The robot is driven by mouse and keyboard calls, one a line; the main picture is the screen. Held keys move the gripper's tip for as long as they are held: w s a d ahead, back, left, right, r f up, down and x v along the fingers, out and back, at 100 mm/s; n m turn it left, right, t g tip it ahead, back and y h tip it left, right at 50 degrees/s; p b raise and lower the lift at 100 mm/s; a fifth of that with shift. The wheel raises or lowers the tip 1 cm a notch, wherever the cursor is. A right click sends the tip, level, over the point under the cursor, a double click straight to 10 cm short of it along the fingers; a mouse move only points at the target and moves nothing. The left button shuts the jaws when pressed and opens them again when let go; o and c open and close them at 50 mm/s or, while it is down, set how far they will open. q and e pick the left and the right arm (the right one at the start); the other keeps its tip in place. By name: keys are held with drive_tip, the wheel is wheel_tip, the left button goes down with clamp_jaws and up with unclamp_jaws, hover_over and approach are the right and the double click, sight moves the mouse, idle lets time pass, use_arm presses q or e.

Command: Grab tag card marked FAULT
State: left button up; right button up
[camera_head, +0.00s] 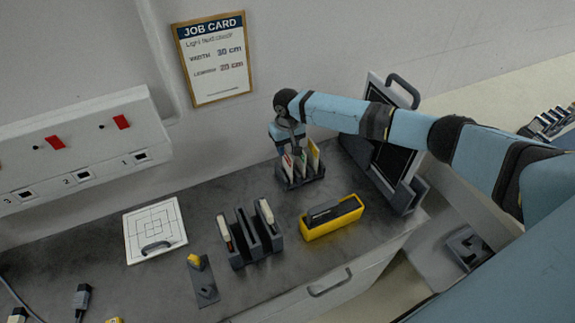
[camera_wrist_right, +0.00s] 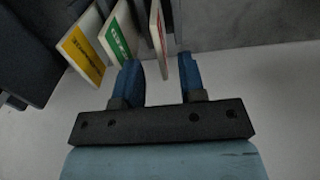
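A dark card rack (camera_head: 303,182) stands at the back of the worktop and holds upright tag cards. In the right wrist view I see a card with a red marking (camera_wrist_right: 159,38), one with a green label (camera_wrist_right: 118,38) and one with a yellow label (camera_wrist_right: 84,55). Their lettering is too small to read, so I cannot confirm which says FAULT. My right gripper (camera_wrist_right: 160,66) is open, its blue fingers on either side of the red-marked card's edge, with a gap visible. In the head view the right gripper (camera_head: 290,147) is over the rack's left end, partly hidden. My left gripper is not in view.
A yellow holder (camera_head: 331,225) and a dark slotted stand (camera_head: 238,257) are in front of the rack. A tilted screen (camera_head: 395,160) stands to the right. The wall is close behind. A white square plate (camera_head: 140,225) lies left.

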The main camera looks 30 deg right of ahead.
sight(287, 153)
drive_tip(key=shift+f, duration=0.3)
wheel_tip(287, 153, down, 4)
drive_tip(key=shift+s+a+b, duration=0.1)
drive_tip(key=shift+s+b, duration=0.05)
drive_tip(key=shift+b, duration=1)
drive_tip(key=shift+f+b, duration=0.35)
drive_tip(key=shift+r, duration=0.1)
clamp_jaws()
